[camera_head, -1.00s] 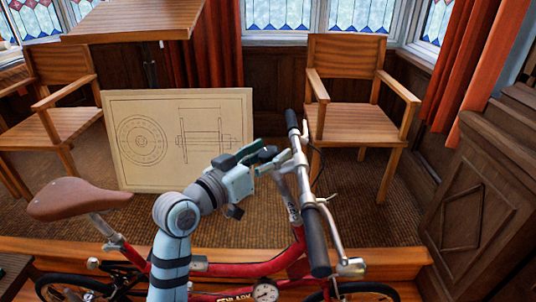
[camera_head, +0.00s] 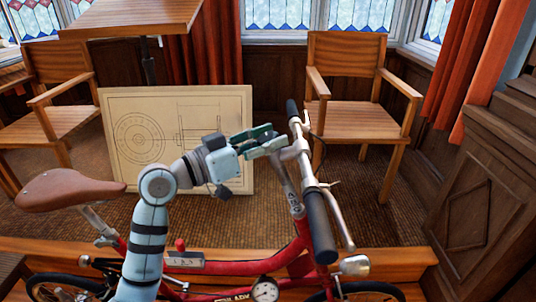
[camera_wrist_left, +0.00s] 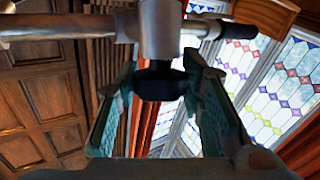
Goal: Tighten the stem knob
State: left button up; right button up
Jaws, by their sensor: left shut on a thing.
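A red bicycle (camera_head: 215,278) stands across the front, with a silver stem (camera_head: 287,183) and handlebar (camera_head: 309,168). In the left wrist view the stem knob (camera_wrist_left: 160,82) is a dark rounded piece below the silver stem clamp (camera_wrist_left: 160,30). My left gripper (camera_head: 278,143) comes in from the left and is shut on the stem knob, with one green finger on each side of it in the wrist view. In the head view the fingers hide the knob. My right gripper is not in view.
A brown saddle (camera_head: 70,190) is at the left and a black handlebar grip (camera_head: 320,225) at the right. A drawing board (camera_head: 120,110) leans behind the bicycle. Wooden chairs (camera_head: 345,120) stand behind. A grey block with a red top (camera_head: 180,248) sits near the frame tube.

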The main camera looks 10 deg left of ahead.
pick_arm(q)
jog(key=m+g+h+b, duration=0.1)
jog(key=m+g+b, duration=0.1)
jog(key=m+g+h+b, duration=0.1)
jog(key=m+h+b, duration=0.1)
jog(key=b, duration=0.1)
jog(key=m+g+h+b, duration=0.1)
jog(key=g+b, duration=0.1)
jog(key=shift+w+f+m+g+b, duration=0.1)
jog(key=shift+f+m+g+b, duration=0.2)
jog(key=shift+m+b, duration=0.1)
jog(key=shift+r+m+g+h+b, duration=0.1)
jog(key=shift+m+g+h+b, duration=0.25)
jog(key=shift+m+g+h, duration=0.35)
jog(key=m+g, duration=0.2)
jog(key=shift+r+g+h, duration=0.25)
jog(key=shift+g+h, duration=0.05)
jog(key=shift+g, duration=0.1)
jog(key=shift+r+m+g, duration=0.1)
jog(key=shift+m+g, duration=0.5)
jog(key=shift+g, duration=0.1)
jog(key=m+g+p, duration=0.2)
jog(key=shift+r+p, duration=0.25)
jog(key=shift+p, duration=0.1)
jog(key=shift+f+m+g+p, duration=0.2)
jog(key=shift+m+g+p, duration=0.35)
jog(key=shift+g, duration=0.25)
